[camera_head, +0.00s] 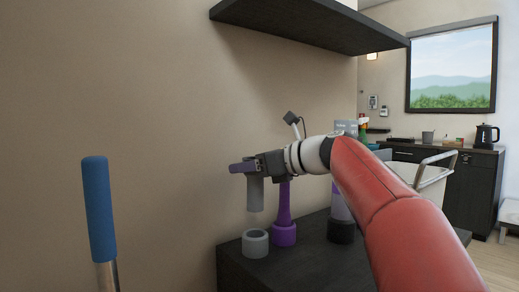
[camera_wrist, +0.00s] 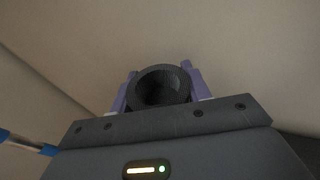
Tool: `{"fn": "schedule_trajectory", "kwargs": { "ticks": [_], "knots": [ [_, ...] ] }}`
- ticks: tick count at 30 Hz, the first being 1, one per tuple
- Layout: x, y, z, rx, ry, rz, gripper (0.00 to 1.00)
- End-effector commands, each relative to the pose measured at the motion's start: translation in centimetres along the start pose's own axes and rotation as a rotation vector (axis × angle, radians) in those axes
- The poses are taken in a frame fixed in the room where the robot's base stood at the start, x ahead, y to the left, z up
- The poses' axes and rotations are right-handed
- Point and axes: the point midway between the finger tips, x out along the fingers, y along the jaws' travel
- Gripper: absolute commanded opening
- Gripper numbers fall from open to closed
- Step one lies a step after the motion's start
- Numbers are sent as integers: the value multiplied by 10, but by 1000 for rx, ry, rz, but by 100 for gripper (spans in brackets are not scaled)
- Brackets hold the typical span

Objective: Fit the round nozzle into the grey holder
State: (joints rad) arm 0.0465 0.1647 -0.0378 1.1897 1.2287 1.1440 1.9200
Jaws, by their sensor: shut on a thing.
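The round nozzle (camera_head: 255,195) is a grey cylinder held upright in my gripper (camera_head: 245,168), hanging below its purple fingers. The grey holder (camera_head: 255,243) is a short ring with a round opening, standing on the dark counter. The nozzle's lower end is above the holder and apart from it, and looks roughly in line with it in the head view. In the wrist view, the purple fingers of my gripper (camera_wrist: 158,90) are closed on both sides of the nozzle (camera_wrist: 182,82), whose dark open end faces the camera. The holder is not visible there.
A purple piece (camera_head: 284,208) stands in a purple holder (camera_head: 284,235) close right of the grey holder. A lilac piece in a black holder (camera_head: 341,231) stands further right. The dark counter (camera_head: 290,265) meets the wall behind. A dark shelf (camera_head: 310,25) hangs above. A blue-handled rod (camera_head: 98,210) is at left.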

Motion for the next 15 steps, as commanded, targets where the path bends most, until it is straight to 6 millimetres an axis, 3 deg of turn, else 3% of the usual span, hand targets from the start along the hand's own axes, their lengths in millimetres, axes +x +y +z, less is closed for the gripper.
{"fn": "schedule_trajectory", "kwargs": {
  "ticks": [15],
  "knots": [
    [6,0,-29,-2,1,0,21]
  ]
}}
